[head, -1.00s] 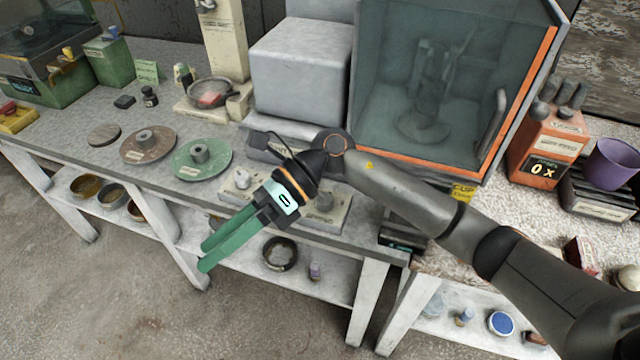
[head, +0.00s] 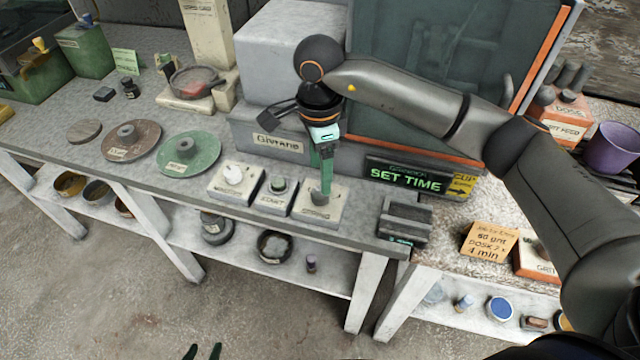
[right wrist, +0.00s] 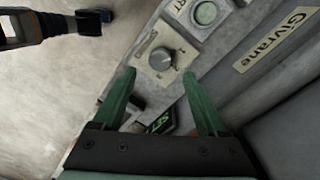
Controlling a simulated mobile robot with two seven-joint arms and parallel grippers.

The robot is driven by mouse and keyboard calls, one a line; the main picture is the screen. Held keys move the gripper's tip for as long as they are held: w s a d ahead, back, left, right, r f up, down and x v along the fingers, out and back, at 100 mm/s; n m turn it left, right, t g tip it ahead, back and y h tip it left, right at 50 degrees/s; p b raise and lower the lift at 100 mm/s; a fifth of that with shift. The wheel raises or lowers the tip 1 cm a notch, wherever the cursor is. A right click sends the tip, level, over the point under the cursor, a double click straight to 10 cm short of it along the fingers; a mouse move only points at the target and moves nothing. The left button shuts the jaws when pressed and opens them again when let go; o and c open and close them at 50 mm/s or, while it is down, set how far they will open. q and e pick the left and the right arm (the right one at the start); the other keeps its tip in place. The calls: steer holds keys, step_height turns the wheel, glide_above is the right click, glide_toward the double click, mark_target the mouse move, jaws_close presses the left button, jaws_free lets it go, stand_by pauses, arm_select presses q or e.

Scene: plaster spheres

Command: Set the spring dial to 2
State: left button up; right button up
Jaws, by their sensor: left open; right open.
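The spring dial (head: 321,198) is a grey knob on a pale square block, rightmost of three controls in front of the machine. In the right wrist view the knob (right wrist: 160,59) shows with marks around it; I cannot read its setting. My right gripper (head: 325,188) is pointing down just above the dial, partly covering it. In the right wrist view its green fingers (right wrist: 158,76) are apart, with the knob showing between their tips and nothing held. My left gripper (head: 204,351) shows only its green fingertips at the bottom edge, apart and away from the bench.
A display (head: 410,178) reads "SET TIME". A dark grey block (head: 405,219) sits near the bench edge.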

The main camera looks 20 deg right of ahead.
mark_target(320, 197)
step_height(320, 197, down, 6)
steer(key=shift+r, duration=0.1)
steer(key=shift+c, duration=0.3)
jaws_close()
stand_by(0.5)
